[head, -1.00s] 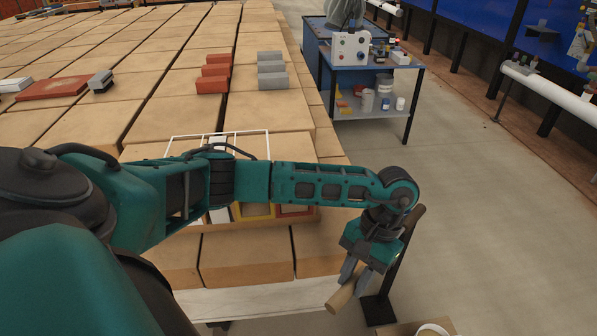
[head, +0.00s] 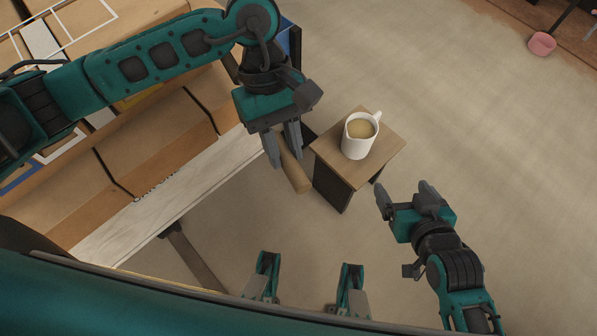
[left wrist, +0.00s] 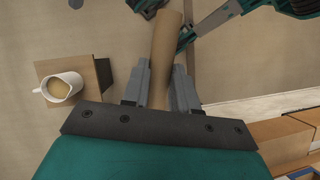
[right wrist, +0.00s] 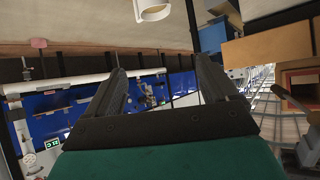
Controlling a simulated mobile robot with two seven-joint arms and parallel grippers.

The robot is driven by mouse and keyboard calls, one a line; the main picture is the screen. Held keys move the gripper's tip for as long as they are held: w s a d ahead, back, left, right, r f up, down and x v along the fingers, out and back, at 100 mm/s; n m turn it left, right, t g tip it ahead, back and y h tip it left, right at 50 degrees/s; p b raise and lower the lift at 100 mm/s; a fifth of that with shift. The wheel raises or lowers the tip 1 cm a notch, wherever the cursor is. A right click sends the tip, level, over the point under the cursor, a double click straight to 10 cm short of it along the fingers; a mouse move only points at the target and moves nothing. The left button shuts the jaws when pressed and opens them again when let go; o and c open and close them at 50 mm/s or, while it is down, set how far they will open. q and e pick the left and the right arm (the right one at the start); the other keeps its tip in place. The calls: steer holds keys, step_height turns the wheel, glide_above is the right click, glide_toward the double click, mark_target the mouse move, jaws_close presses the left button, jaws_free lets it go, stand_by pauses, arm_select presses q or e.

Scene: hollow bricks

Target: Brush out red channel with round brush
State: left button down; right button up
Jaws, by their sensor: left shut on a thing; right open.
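My left gripper (head: 285,158) is shut on a tan wooden cylinder (head: 296,175), which looks like the handle of the round brush; no bristles show. The cylinder also stands between the fingers in the left wrist view (left wrist: 166,55). It is tilted, beside the small stand in the head view. My right gripper (head: 403,192) is open and empty, to the right of and below the stand; its fingers are wide apart in the right wrist view (right wrist: 160,90).
A white jug (head: 359,140) of tan liquid stands on the small wooden stand (head: 330,155), close to the left gripper. Large tan bricks (head: 150,150) and a pale plank (head: 165,205) lie at the left. The floor (head: 470,110) at the right is clear.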

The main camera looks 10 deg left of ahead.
mark_target(302, 176)
arm_select(q)
steer(key=s+d+n+h+b, duration=0.1)
steer(key=s+d+n, duration=0.1)
steer(key=s+d, duration=0.1)
steer(key=shift+s+r, duration=0.1)
steer(key=shift+r, duration=0.05)
steer(key=shift+s+d+r+n+b, duration=0.1)
steer(key=shift+s+r+n+b, duration=0.15)
steer(key=shift+n, duration=0.25)
steer(key=shift+w+a+f+p, duration=0.1)
steer(key=shift+w+a+p, duration=0.2)
steer(key=shift+w+a, duration=0.95)
steer(key=shift+w+a+p, duration=0.3)
steer(key=shift+w+a, duration=0.6)
steer(key=shift+a, duration=0.55)
steer(key=c, duration=1.4)
jaws_free()
jaws_close()
